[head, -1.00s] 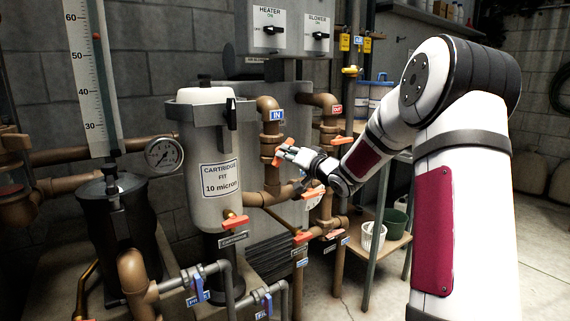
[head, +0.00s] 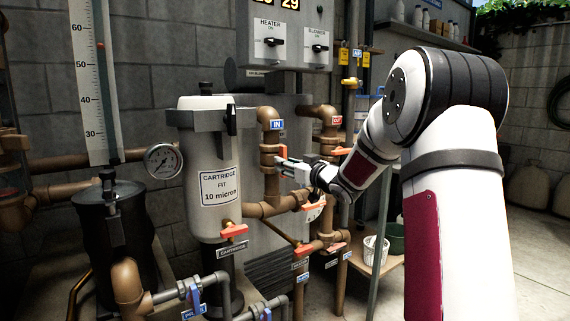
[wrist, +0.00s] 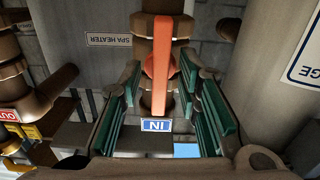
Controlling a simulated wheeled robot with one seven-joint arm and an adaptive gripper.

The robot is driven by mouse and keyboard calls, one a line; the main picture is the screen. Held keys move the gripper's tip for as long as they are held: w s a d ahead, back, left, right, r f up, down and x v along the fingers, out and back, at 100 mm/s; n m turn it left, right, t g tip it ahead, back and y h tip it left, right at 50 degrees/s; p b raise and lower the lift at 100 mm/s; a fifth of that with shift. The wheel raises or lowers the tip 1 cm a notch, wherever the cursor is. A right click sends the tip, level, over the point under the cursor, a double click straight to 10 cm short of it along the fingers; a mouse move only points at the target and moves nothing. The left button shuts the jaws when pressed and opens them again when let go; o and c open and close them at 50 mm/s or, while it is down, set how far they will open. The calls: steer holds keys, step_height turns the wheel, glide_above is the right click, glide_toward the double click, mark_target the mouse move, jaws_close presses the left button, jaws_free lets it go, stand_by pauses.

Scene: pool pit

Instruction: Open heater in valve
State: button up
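The heater IN valve has an orange lever handle (head: 282,152) on a brown vertical pipe (head: 269,185), below the blue IN label (head: 277,124). In the wrist view the handle (wrist: 161,62) runs lengthwise along the pipe, and the IN label (wrist: 155,125) appears upside down below it. My gripper (head: 284,166) is at the valve in the head view. In the wrist view my gripper (wrist: 160,85) is open, with green-padded fingers on both sides of the handle and visible gaps. In the head view the gripper hides part of the handle.
The cartridge filter (head: 208,150) stands close left of the valve. Another brown pipe with a red OUT label (head: 337,121) is on the right. Other orange handles (head: 309,247) sit below. The heater switch box (head: 285,35) is above.

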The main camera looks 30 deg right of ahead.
steer(key=shift+r, duration=0.1)
stand_by(0.3)
steer(key=s, duration=0.7)
stand_by(0.4)
